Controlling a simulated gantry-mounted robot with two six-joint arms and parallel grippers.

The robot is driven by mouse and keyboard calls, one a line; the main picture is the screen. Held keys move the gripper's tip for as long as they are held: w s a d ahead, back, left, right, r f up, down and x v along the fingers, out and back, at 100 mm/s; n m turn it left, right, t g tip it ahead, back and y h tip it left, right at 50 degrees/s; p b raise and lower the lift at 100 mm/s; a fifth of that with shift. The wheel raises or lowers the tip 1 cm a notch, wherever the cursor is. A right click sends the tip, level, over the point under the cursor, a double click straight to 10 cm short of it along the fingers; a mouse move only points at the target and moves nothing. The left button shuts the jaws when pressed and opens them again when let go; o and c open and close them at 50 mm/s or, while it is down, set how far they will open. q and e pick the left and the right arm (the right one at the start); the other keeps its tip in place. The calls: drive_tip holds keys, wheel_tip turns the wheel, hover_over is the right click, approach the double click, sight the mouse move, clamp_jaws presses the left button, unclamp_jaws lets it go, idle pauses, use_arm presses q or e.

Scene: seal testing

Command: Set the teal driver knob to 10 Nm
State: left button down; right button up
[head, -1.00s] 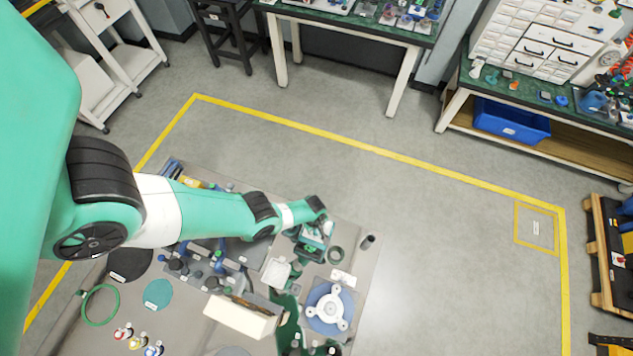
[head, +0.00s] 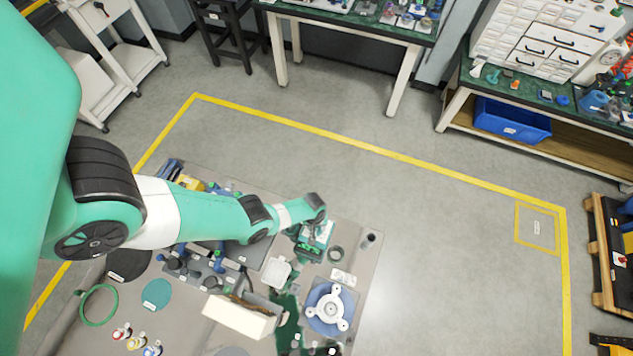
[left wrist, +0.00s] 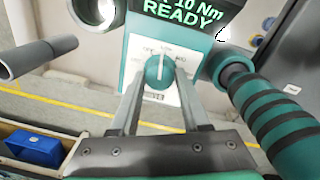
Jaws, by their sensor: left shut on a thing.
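The teal driver knob (left wrist: 159,72) shows in the left wrist view on a white dial plate (left wrist: 150,52) with small lettering. Its white pointer line stands about upright in the picture. Above it a dark screen (left wrist: 178,12) reads "10 Nm READY" in pale green. My left gripper (left wrist: 160,84) is shut on the knob, one grey finger at each side. In the head view the left gripper (head: 314,226) is over the teal driver station (head: 318,240) at the table's far right part; my wrist hides part of it. My right gripper is not seen.
A black-and-teal ribbed handle (left wrist: 275,115) stands close right of my fingers, and a grey cylinder (left wrist: 38,53) at left. On the table, a dark ring (head: 336,254), a dark cylinder (head: 368,240) and a white three-armed part on a blue disc (head: 329,307) lie nearby.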

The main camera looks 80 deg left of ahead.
use_arm(q)
drive_tip(key=shift+m, duration=0.8)
drive_tip(key=shift+c, duration=1.9)
unclamp_jaws()
wheel_tip(320, 180, up, 12)
drive_tip(key=p, duration=1.1)
drive_tip(key=shift+s+f, duration=0.2)
drive_tip(key=shift+s, duration=0.05)
drive_tip(key=shift+a, duration=0.1)
